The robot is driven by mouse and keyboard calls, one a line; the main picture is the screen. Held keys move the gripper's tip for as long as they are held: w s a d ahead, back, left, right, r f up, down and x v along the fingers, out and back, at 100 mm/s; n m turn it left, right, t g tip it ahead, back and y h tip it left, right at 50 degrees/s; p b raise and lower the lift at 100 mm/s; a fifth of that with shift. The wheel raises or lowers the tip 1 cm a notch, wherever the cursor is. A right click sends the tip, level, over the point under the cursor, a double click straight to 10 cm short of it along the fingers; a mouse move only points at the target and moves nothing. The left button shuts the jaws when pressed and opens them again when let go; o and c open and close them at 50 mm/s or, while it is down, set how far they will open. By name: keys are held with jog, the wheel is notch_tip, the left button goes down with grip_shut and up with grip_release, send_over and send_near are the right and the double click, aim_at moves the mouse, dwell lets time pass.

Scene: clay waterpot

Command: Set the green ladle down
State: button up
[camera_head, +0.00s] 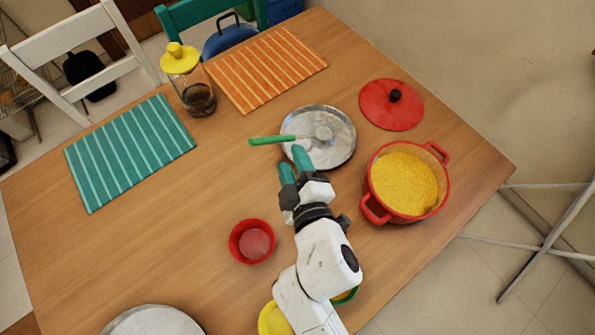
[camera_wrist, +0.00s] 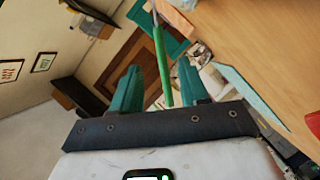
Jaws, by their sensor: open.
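The green ladle (camera_head: 271,140) lies with its metal bowl on the round metal plate (camera_head: 345,150). Its green handle sticks out past the plate's left rim. My gripper (camera_head: 292,161) is open, just below the handle in the head view, with its teal fingers pointing toward it. In the wrist view, the green handle (camera_wrist: 163,75) shows between the two spread fingers of my gripper (camera_wrist: 158,66), with no finger seen closed on it. The ladle's bowl cannot be made out clearly there.
A red pot (camera_head: 377,212) with yellow contents and a red lid (camera_head: 380,105) are at right. A red bowl (camera_head: 238,243) is at left of my arm. A glass jar (camera_head: 198,95), an orange mat (camera_head: 265,65) and a teal mat (camera_head: 130,150) lie farther back. Bare table shows at left.

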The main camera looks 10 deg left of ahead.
jog(key=shift+v, duration=1.6)
